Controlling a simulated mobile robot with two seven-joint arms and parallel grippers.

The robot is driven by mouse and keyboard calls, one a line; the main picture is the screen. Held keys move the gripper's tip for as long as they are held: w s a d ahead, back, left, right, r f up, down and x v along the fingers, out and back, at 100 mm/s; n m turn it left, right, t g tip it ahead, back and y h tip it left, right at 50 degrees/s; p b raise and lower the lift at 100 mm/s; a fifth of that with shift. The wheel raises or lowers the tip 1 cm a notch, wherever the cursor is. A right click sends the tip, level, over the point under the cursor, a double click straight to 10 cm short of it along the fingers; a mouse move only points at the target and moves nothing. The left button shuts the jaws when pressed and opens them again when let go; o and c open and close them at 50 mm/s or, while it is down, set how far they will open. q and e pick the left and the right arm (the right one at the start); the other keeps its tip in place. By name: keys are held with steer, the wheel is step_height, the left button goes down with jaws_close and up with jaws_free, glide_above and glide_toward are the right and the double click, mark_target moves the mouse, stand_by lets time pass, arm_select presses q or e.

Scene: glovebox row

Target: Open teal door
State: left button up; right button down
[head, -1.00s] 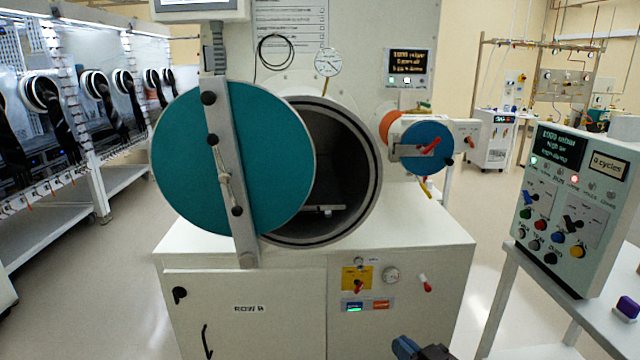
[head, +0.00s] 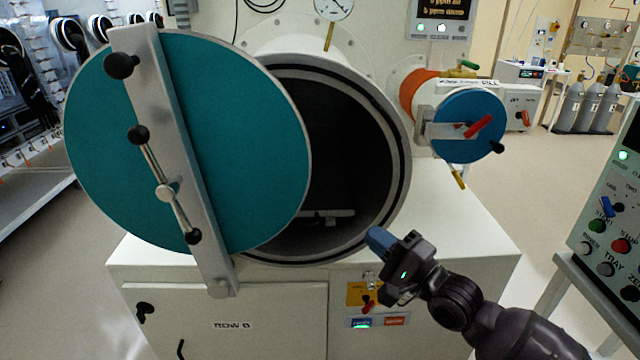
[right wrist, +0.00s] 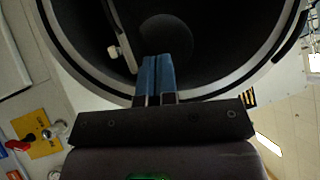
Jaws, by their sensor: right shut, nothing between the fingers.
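The teal door (head: 245,140) is a large round disc on a grey metal bar with black knobs and a handle (head: 165,190). It stands swung to the left, so the round dark chamber opening (head: 345,150) shows to its right, partly covered by the door's edge. My right gripper (head: 378,240) is at the lower right rim of the opening, apart from the door. Its blue fingers (right wrist: 157,75) are shut and empty in the right wrist view, in front of the dark opening. My left gripper is out of view.
A smaller blue round door (head: 460,108) with a red handle sits at the right on an orange-ringed port. A control panel (head: 605,215) stands at the far right. The white cabinet top (head: 460,225) lies below the chamber. Glovebox ports line the left.

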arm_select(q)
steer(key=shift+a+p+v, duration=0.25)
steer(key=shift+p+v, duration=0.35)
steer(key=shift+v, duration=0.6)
arm_select(e)
steer(key=w+a+r+m, duration=0.1)
steer(key=w+a+r, duration=0.1)
steer(key=a, duration=0.3)
steer(key=w+a+r+m, duration=0.1)
steer(key=w+a+r, duration=0.1)
steer(key=w+a, duration=0.2)
steer(key=shift+a+r, duration=0.35)
steer(key=shift+a, duration=0.3)
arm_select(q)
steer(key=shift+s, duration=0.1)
arm_select(e)
steer(key=shift+w, duration=0.1)
